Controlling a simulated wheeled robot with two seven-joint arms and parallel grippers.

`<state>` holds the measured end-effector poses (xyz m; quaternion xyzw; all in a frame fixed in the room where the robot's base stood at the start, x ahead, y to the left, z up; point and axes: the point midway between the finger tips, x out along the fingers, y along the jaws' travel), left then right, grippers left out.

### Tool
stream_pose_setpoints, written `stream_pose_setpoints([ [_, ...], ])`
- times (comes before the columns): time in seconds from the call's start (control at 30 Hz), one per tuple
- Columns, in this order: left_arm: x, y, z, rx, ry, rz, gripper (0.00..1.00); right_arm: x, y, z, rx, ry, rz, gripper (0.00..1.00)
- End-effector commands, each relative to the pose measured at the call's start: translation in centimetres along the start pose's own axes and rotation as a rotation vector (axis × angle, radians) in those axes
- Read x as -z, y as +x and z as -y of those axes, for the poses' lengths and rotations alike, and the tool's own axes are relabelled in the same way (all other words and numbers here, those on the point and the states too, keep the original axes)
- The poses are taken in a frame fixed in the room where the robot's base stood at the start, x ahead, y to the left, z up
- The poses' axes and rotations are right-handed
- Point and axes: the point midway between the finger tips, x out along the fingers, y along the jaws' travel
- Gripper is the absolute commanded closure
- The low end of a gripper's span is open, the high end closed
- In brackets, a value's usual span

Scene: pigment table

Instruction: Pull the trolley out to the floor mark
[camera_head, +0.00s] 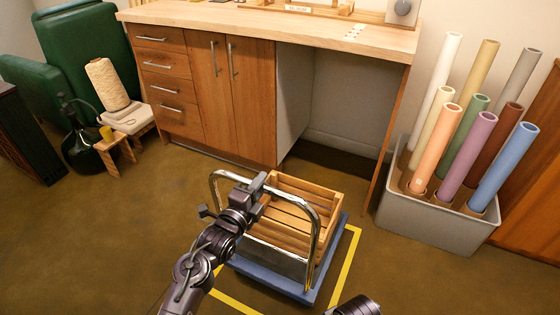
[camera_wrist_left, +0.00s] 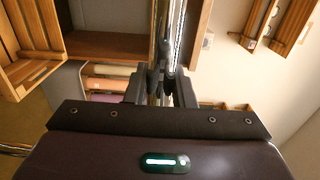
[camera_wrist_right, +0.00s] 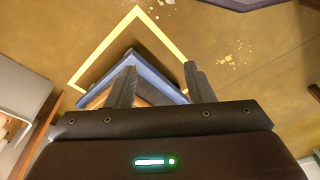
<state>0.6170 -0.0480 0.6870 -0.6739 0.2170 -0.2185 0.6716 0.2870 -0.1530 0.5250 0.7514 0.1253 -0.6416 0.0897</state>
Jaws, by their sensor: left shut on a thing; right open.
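The trolley has a blue deck (camera_head: 328,268), a chrome hoop handle (camera_head: 318,235) and a slatted wooden crate (camera_head: 330,192) on top. The yellow floor mark (camera_head: 345,264) is an outline around the deck, with a floor gap along its right and near sides. At the far right corner the deck seems to lie over the line. The left part is hidden by my arm. My left gripper (camera_head: 260,185) is shut on the handle's top bar, seen also in the left wrist view (camera_wrist_left: 168,35). My right gripper (camera_wrist_right: 160,72) is open and empty, above the deck's corner (camera_wrist_right: 138,62).
A wooden desk (camera_head: 250,28) stands behind, with an open bay behind the trolley. A grey bin (camera_head: 435,225) of coloured tubes stands right. A small stool (camera_head: 120,155), a dark jug (camera_head: 82,150) and green furniture (camera_head: 85,50) are left. Floor to the left and front is clear.

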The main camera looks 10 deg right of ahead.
Motion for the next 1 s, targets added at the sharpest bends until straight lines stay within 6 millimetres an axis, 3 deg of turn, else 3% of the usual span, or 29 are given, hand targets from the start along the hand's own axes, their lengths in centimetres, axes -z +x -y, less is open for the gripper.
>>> stream_pose_setpoints([
  [0.1, 0.0, 0.1, 0.6, 0.012, 0.003, -0.001, 1.0, 0.0, -0.1, 0.0, 0.0, 0.0, 0.0, 0.52],
  [0.13, 0.0, 0.1, 0.6, 0.012, 0.003, -0.001, 0.76, 0.0, -0.1, 0.0, 0.0, 0.0, 0.0, 0.52],
  [0.3, 0.1, 0.0, 0.3, 0.006, 0.002, -0.002, 0.54, 0.0, -0.1, 0.0, 0.0, 0.0, 0.0, 0.52],
  [0.77, 0.1, -0.1, -0.1, -0.003, 0.002, -0.002, 0.53, 0.0, 0.0, 0.0, 0.0, 0.0, 0.0, 0.52],
  [1.0, 0.0, -2.7, 0.2, -0.007, 0.003, -0.001, 0.53, -0.5, 1.9, -1.0, -0.012, 0.028, 0.048, 0.52],
])
